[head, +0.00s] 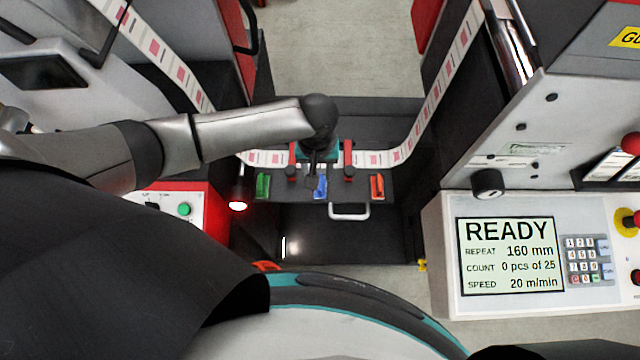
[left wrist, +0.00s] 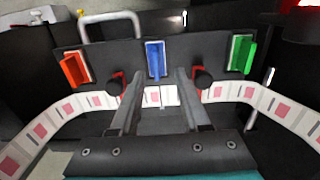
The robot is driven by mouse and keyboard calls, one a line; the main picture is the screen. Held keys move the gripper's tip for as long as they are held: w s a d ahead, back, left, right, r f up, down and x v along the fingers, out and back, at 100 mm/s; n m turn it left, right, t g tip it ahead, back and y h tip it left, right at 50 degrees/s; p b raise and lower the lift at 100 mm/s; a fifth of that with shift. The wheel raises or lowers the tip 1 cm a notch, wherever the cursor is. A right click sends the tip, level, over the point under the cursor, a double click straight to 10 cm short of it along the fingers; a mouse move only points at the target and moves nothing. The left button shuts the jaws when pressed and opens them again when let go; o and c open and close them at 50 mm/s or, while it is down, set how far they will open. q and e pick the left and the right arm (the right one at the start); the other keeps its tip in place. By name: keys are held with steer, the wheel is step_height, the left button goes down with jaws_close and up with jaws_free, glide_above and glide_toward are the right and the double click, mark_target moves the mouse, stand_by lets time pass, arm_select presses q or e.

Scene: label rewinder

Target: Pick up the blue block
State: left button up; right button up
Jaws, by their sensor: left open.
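The blue block (head: 320,187) sits in the middle slot of a dark panel (head: 345,187), between a green block (head: 263,185) and an orange-red block (head: 377,186). In the left wrist view the blue block (left wrist: 155,58) stands just beyond the fingertips, centred between their lines. My left gripper (head: 312,180) reaches over the panel from above; its fingers (left wrist: 160,85) are apart with nothing between them. In the head view the gripper partly covers the blue block's upper end. My right gripper is not in view.
A printed label web (head: 396,156) runs behind the blocks and rises at both sides. Two dark knobs on red brackets (left wrist: 203,81) flank the fingers. A pale handle (head: 349,211) sits in front of the panel. A control screen (head: 510,256) reading READY stands at right.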

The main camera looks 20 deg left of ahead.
mark_target(320, 185)
arm_select(q)
steer(key=f, duration=0.3)
steer(key=f+b, duration=0.1)
steer(key=shift+d+f, duration=0.3)
jaws_close()
